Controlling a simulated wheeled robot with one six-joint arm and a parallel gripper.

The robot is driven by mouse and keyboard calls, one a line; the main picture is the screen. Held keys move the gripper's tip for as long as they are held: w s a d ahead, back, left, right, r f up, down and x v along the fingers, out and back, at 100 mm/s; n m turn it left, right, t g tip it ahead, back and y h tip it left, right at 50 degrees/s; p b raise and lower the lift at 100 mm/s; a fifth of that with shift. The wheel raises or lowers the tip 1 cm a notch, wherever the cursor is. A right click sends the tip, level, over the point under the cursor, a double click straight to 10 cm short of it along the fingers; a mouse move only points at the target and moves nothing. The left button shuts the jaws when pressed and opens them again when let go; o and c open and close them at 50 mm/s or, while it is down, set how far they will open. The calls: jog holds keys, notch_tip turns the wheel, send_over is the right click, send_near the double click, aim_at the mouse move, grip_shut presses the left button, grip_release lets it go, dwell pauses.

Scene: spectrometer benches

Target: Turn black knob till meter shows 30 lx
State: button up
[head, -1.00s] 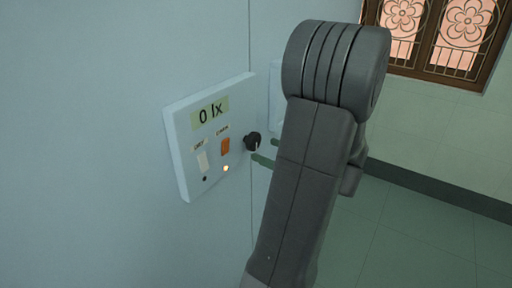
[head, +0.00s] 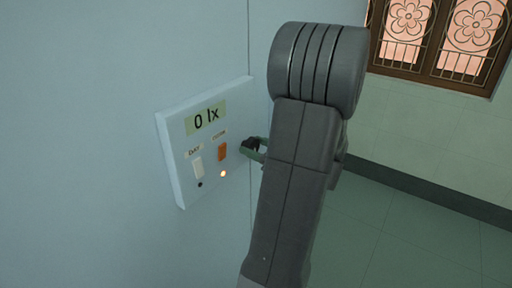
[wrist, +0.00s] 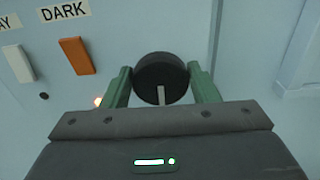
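The meter display (head: 206,117) on the pale wall panel reads 0 lx in the head view. The black knob (wrist: 161,78) shows in the wrist view with a pale pointer line toward the bottom of the picture. My gripper (wrist: 162,82) has its two green fingers on either side of the knob, with a narrow gap visible at each side, so it is open around it. In the head view the knob (head: 250,144) is partly hidden by a green finger and my arm.
Left of the knob are an orange switch (head: 222,152) labelled DARK and a white switch (head: 198,168) labelled DAY. A small lamp (head: 223,174) glows below the orange switch. A barred window (head: 440,35) is at upper right.

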jog(key=shift+f+n+b, duration=0.1)
jog(key=shift+n+b, duration=0.3)
jog(key=n+b, duration=0.4)
jog(key=n, duration=0.1)
jog(key=shift+s+a+f+n+b, duration=0.1)
jog(key=shift+s+f+n+b, duration=0.1)
jog(key=shift+n+b, duration=0.1)
jog(key=n+b, duration=0.4)
jog(key=shift+n, duration=0.3)
jog(key=shift+r, duration=0.1)
jog(key=o, duration=0.9)
jog(key=shift+o, duration=0.2)
jog(key=p+v, duration=0.1)
jog(key=v, duration=1.2)
jog(key=shift+s+d+p, duration=0.3)
jog(key=shift+p, duration=0.05)
